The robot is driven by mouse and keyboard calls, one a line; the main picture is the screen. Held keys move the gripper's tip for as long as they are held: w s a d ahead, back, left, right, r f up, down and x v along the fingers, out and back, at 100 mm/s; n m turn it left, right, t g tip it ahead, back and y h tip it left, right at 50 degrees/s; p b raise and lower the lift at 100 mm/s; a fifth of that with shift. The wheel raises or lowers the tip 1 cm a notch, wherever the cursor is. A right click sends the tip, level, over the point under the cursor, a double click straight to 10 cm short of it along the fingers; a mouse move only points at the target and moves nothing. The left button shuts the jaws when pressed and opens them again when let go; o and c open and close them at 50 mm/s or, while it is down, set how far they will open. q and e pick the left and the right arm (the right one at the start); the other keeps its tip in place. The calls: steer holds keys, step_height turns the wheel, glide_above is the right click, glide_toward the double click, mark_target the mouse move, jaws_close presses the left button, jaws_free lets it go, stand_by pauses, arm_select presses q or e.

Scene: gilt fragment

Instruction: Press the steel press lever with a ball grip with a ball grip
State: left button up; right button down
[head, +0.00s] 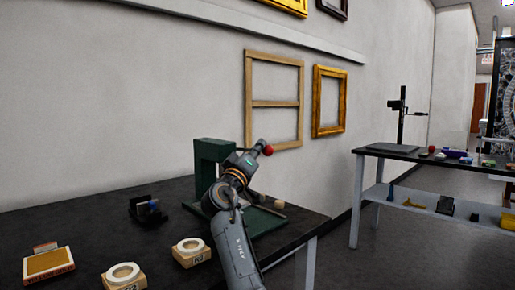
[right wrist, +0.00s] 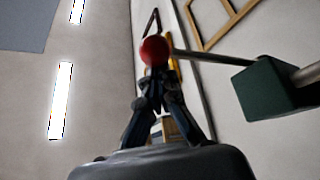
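In the right wrist view the ball (right wrist: 155,51) sits at the end of a thin steel rod (right wrist: 212,57), which runs right to a green block (right wrist: 270,90). The green press body (head: 214,150) stands on the table, partly hidden by my right arm. My right gripper (head: 258,155) is at the ball, its tips just below it in the wrist view; I cannot tell whether they touch. Its fingers converge and look shut, with nothing seen between them. My left gripper is not in view.
On the table (head: 80,215) are two wooden blocks with white rings (head: 190,246) (head: 123,274), an orange-topped box (head: 48,263) and a small black holder (head: 148,209). Frames (head: 329,101) hang on the wall behind. A second table (head: 420,154) stands at right, past a floor gap.

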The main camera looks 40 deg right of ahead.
steer(key=shift+d+f, duration=0.1)
steer(key=shift+f, duration=0.35)
steer(key=v, duration=1.2)
steer(key=shift+r, duration=0.3)
